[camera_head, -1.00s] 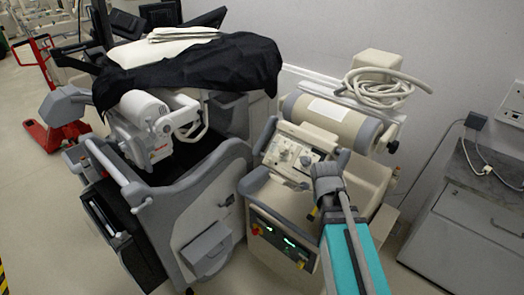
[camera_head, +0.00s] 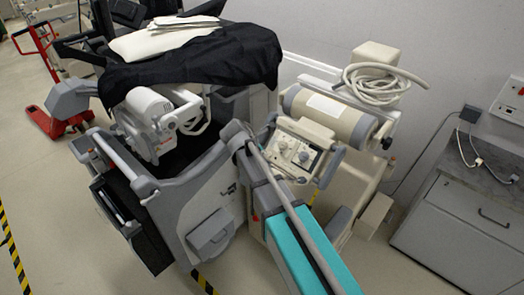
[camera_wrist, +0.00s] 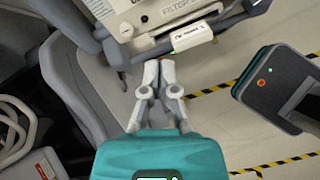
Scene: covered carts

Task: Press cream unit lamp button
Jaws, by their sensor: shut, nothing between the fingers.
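The cream unit (camera_head: 338,115) stands right of centre in the head view, with a knobbed control panel (camera_head: 298,152) on its sloping top. My arm crosses in front and hides much of its lower front. I cannot tell which control is the lamp button. In the wrist view my gripper (camera_wrist: 159,63) is shut and empty, with its fingertips together. They appear just below a cream panel edge (camera_wrist: 158,18) with knobs, a grey rail and a white labelled block (camera_wrist: 192,37) with a small green light. I cannot tell whether they touch anything. The gripper itself is not distinguishable in the head view.
A grey cart (camera_head: 205,195) under a black cover (camera_head: 205,60) stands close left of the cream unit. Coiled hose (camera_head: 375,85) lies on top of the unit. A grey cabinet (camera_head: 460,225) stands right. A red pallet jack (camera_head: 55,120) is far left. Floor is open at front left.

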